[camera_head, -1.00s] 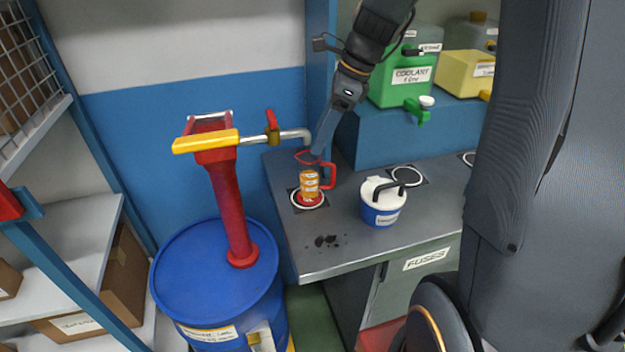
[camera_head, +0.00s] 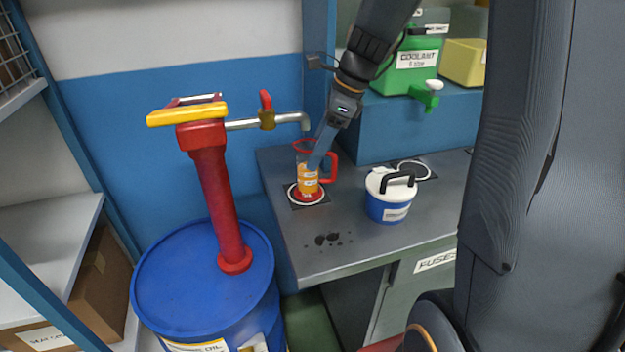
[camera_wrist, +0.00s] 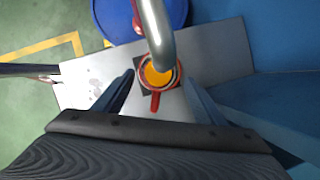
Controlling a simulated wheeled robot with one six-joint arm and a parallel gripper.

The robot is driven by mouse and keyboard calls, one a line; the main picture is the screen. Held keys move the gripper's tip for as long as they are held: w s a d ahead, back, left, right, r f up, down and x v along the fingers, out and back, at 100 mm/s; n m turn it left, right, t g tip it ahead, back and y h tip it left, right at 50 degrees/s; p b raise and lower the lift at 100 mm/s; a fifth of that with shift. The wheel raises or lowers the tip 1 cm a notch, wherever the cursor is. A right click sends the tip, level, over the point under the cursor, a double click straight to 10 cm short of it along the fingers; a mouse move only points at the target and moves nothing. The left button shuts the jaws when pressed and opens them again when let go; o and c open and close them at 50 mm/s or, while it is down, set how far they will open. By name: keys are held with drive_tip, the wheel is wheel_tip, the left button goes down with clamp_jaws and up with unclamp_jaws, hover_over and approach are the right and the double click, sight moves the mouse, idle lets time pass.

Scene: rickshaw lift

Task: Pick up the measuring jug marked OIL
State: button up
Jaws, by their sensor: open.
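The measuring jug (camera_head: 307,178) is clear with a red rim, red handle and orange liquid inside. It stands upright on a white ring on the grey bench, below the spout of the red hand pump. Its marking is too small to read. In the wrist view the jug (camera_wrist: 159,76) shows from above, with the steel spout crossing over it and its red handle toward me. My gripper (camera_head: 318,150) is at the jug's upper right in the head view. In the wrist view its open fingers (camera_wrist: 158,98) lie either side of the handle; I cannot tell whether they touch it.
The pump's steel spout (camera_head: 270,122) hangs close above the jug. A blue drum (camera_head: 190,285) marked OIL stands left of the bench. A blue and white lidded pot (camera_head: 388,200) stands right of the jug. A green coolant can (camera_head: 405,72) sits on the blue shelf behind.

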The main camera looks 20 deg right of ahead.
sight(304, 169)
drive_tip(key=shift+p+x, duration=0.75)
drive_tip(key=shift+x, duration=3.15)
drive_tip(key=shift+s+a, duration=0.1)
drive_tip(key=c, duration=1.3)
drive_tip(key=shift+r+p, duration=0.45)
drive_tip(key=shift+p, duration=0.2)
